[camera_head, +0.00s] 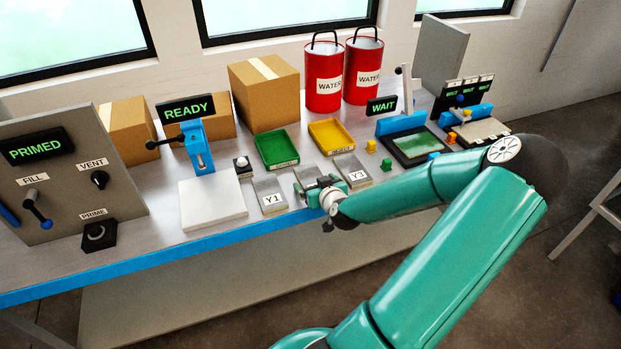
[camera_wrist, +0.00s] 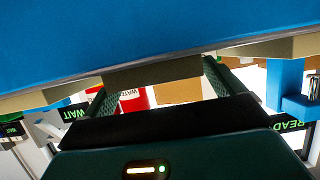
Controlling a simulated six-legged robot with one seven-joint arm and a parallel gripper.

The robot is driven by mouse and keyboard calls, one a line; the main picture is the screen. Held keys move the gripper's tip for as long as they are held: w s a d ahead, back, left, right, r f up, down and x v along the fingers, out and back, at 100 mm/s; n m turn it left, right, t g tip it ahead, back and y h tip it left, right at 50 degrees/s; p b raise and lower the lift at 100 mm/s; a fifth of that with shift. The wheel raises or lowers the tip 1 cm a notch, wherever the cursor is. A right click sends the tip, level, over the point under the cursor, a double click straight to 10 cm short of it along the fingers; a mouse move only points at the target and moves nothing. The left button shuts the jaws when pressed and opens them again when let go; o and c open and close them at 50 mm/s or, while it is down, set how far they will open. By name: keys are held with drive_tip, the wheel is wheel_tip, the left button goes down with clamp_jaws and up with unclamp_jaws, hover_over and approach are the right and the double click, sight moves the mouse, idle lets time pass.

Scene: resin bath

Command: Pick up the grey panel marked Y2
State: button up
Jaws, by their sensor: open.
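A row of grey panels lies along the table's front edge. Panel Y1 (camera_head: 271,194) and panel Y3 (camera_head: 352,170) show their labels in the head view. Between them a third panel (camera_head: 306,174) is mostly hidden by my gripper (camera_head: 320,187), and its label cannot be read; its place in the row fits Y2. In the wrist view, which is upside down, my gripper (camera_wrist: 160,88) is open, with one finger at each side of the middle panel's front edge (camera_wrist: 150,72). I cannot tell whether the fingers touch it.
The table's blue front edge (camera_head: 150,267) fills the top of the wrist view. A white block (camera_head: 212,205) lies left of Y1. Green (camera_head: 277,149) and yellow (camera_head: 330,136) trays stand behind the panels. A READY stand (camera_head: 197,145) is at back left.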

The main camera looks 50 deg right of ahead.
drive_tip(key=shift+w+d+f, duration=0.2)
drive_tip(key=shift+w, duration=0.05)
drive_tip(key=shift+s+a+r, duration=0.2)
drive_tip(key=shift+d+f, duration=0.1)
drive_tip(key=shift+c, duration=1.3)
drive_tip(key=shift+w, duration=0.1)
drive_tip(key=c, duration=0.9)
drive_tip(key=shift+o, duration=0.2)
drive_tip(key=shift+r, duration=0.2)
